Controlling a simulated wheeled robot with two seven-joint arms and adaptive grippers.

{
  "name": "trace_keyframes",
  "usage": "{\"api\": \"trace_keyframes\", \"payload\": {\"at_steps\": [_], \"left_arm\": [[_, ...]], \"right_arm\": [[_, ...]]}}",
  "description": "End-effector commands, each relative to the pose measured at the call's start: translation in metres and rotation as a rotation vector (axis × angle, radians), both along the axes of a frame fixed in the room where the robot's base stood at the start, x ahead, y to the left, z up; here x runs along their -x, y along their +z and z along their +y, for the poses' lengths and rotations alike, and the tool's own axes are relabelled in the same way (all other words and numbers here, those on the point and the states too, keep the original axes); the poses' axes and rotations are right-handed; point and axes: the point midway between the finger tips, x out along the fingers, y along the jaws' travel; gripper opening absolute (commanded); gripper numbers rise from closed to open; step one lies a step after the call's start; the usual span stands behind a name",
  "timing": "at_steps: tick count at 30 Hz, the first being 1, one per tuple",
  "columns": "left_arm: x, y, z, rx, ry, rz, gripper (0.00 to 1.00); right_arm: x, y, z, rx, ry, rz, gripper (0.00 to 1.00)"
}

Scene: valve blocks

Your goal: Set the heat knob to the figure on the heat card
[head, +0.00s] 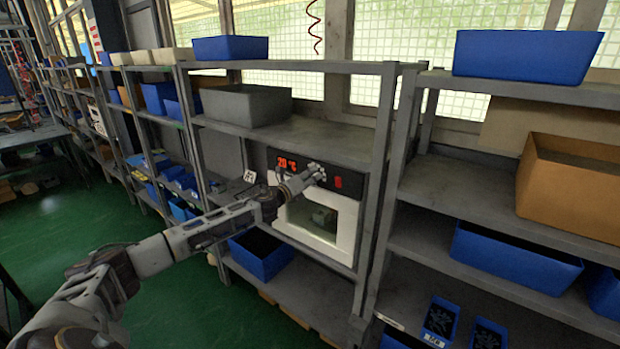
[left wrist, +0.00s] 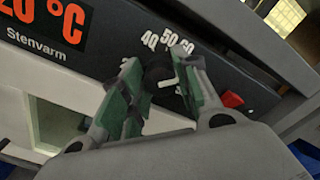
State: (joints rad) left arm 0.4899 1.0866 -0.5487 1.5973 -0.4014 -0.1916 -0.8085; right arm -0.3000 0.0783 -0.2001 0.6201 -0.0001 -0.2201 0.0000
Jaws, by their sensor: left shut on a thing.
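The heat knob (left wrist: 157,77) is dark and sits on the black front panel (left wrist: 235,75) of a heating oven. Printed figures 40, 50 and 60 show above it; the other figures are hidden, and I cannot read its pointer. My left gripper (left wrist: 156,68) has its green-padded fingers on either side of the knob and is shut on it. In the head view my left gripper (head: 314,173) covers the knob. A red display (head: 288,162) reads 20 °C. A small white card (head: 249,177), perhaps the heat card, is on the shelf post left of the oven; its figure is too small to read.
A red switch (left wrist: 231,99) is right of the knob. The oven's white door (head: 342,232) with its window is below the panel. A grey bin (head: 246,105) stands on the shelf above, and a blue bin (head: 260,254) below left. Shelf posts flank the oven.

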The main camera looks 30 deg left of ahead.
Motion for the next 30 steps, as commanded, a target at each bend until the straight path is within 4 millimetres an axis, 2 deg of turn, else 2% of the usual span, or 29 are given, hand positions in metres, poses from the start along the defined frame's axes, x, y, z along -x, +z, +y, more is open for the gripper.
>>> {"api": "trace_keyframes", "payload": {"at_steps": [8, 9, 14, 30], "left_arm": [[0.0004, -0.0040, -0.0017, 0.000, -0.004, 0.005, 0.07], [0.0004, -0.0040, -0.0016, 0.001, -0.003, 0.006, 0.32], [0.0003, -0.0028, -0.0011, 0.001, -0.002, 0.004, 0.53], [0.0028, -0.0011, 0.0006, 0.001, 0.000, 0.001, 0.53]], "right_arm": [[0.0000, -0.0002, -0.0016, 0.002, 0.001, 0.000, 0.40], [0.0001, -0.0002, -0.0020, 0.002, 0.001, 0.001, 0.40], [0.0001, -0.0002, -0.0026, 0.003, 0.001, 0.000, 0.40], [0.0000, -0.0002, -0.0027, 0.003, 0.001, 0.000, 0.40]]}}
